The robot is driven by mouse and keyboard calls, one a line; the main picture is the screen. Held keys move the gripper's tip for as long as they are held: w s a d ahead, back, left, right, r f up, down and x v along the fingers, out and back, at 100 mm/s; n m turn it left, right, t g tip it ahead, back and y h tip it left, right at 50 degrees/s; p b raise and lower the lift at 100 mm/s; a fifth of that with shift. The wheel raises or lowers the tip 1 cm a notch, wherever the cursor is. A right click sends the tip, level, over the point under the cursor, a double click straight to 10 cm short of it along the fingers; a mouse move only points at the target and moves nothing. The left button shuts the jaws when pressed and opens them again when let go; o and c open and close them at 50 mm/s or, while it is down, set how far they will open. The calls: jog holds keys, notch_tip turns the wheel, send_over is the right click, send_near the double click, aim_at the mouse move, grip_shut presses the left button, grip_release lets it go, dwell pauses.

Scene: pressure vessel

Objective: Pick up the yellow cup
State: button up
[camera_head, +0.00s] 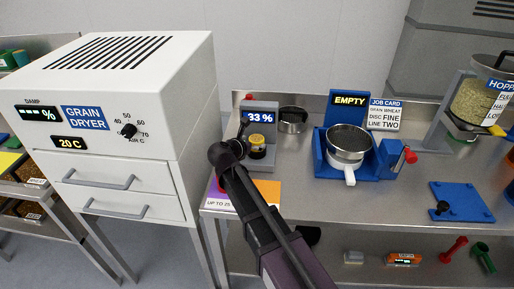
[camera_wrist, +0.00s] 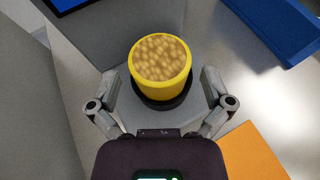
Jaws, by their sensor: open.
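The yellow cup (camera_wrist: 160,68) is full of tan grain and stands upright on a dark round base in the wrist view. In the head view the cup (camera_head: 257,141) sits in a grey instrument with a display reading 33 %. My gripper (camera_wrist: 160,98) is open, with one finger to the left and one to the right of the cup's lower part. A gap shows between the fingers and the cup. In the head view my arm hides part of the gripper and the bench in front of the instrument.
The grey instrument (camera_head: 260,107) rises behind the cup. A blue station with a sieve pan (camera_head: 348,141) and an EMPTY sign stands to the right. The white grain dryer (camera_head: 120,95) is at left. An orange card (camera_wrist: 258,150) lies at the front right of the cup.

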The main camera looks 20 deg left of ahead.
aim_at(257, 138)
jog(key=shift+b+x, duration=0.35)
jog(key=shift+x, duration=0.85)
jog(key=shift+c, duration=0.2)
jog(key=c, duration=1.1)
jog(key=shift+r, duration=0.25)
notch_tip(257, 138, up, 10)
jog(key=p, duration=1)
jog(key=shift+f, duration=0.25)
